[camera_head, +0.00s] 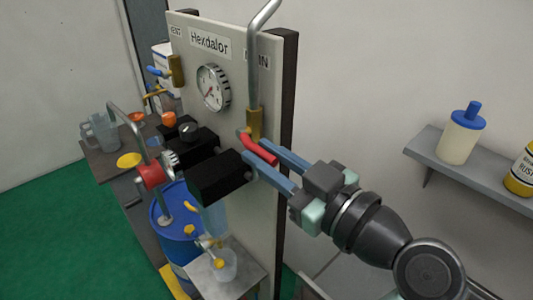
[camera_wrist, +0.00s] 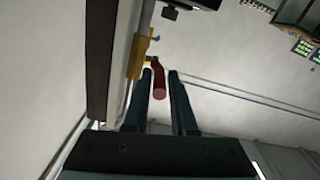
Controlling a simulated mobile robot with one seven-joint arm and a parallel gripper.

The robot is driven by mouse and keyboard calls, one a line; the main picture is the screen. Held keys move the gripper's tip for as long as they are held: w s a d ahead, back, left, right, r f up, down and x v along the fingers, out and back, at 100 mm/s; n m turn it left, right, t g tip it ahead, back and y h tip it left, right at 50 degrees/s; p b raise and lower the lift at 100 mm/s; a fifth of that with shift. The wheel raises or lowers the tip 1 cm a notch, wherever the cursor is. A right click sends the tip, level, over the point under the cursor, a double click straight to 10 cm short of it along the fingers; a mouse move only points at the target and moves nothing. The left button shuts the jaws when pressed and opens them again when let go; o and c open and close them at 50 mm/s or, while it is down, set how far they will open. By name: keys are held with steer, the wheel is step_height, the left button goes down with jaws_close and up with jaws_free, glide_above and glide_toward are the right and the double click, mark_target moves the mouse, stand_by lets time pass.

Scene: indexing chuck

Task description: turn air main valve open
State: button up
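The air main valve has a brass body (camera_head: 254,122) on a grey pipe at the right side of the panel, below a partly hidden label ending in "IN". Its red lever (camera_head: 262,151) points down and to the right, out from the panel. My gripper (camera_head: 254,148) is open, with one blue finger on each side of the lever. In the wrist view the lever (camera_wrist: 160,82) lies between the two fingertips (camera_wrist: 160,74), with narrow gaps visible on both sides. The brass body (camera_wrist: 144,55) is just beyond the fingertips.
The panel (camera_head: 240,45) carries a gauge (camera_head: 213,87) and a blue-handled valve (camera_head: 157,71) under a "VENT" label. Black blocks (camera_head: 220,177) jut out close beside my near finger. A shelf (camera_head: 470,166) with bottles is on the right wall. Open space lies between panel and shelf.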

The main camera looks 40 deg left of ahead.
jaws_close()
stand_by(1.1)
